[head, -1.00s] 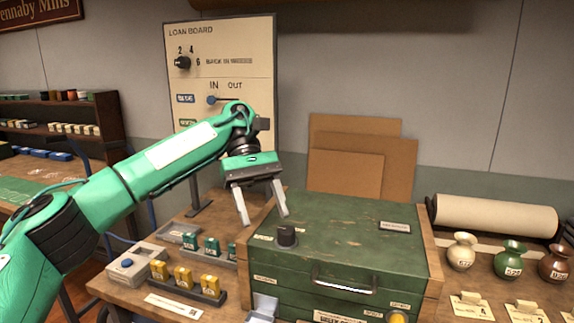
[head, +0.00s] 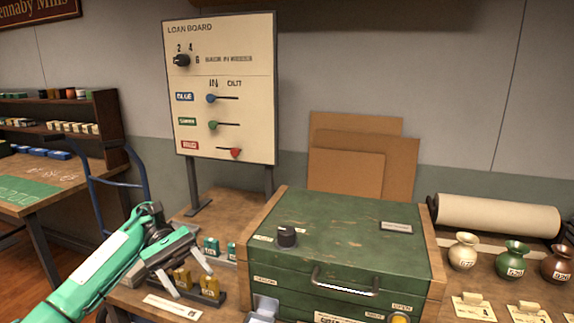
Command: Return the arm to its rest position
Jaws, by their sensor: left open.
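My left gripper (head: 191,279) is at the lower left of the head view. Its arm comes in from the bottom left corner. Its two pale fingers are spread apart with nothing held between them. In the picture the fingers overlap the tray with yellow blocks (head: 210,286); I cannot tell whether they touch. The gripper and wrist hide part of the small items on the left of the table. My right gripper is not in view.
A green chest (head: 350,240) with a dark knob (head: 287,235) stands right of the gripper. The loan board (head: 220,90) stands behind, its sliders uncovered. Small teal blocks (head: 211,246) sit close beside the gripper. Vases (head: 462,252) and tags are at the right.

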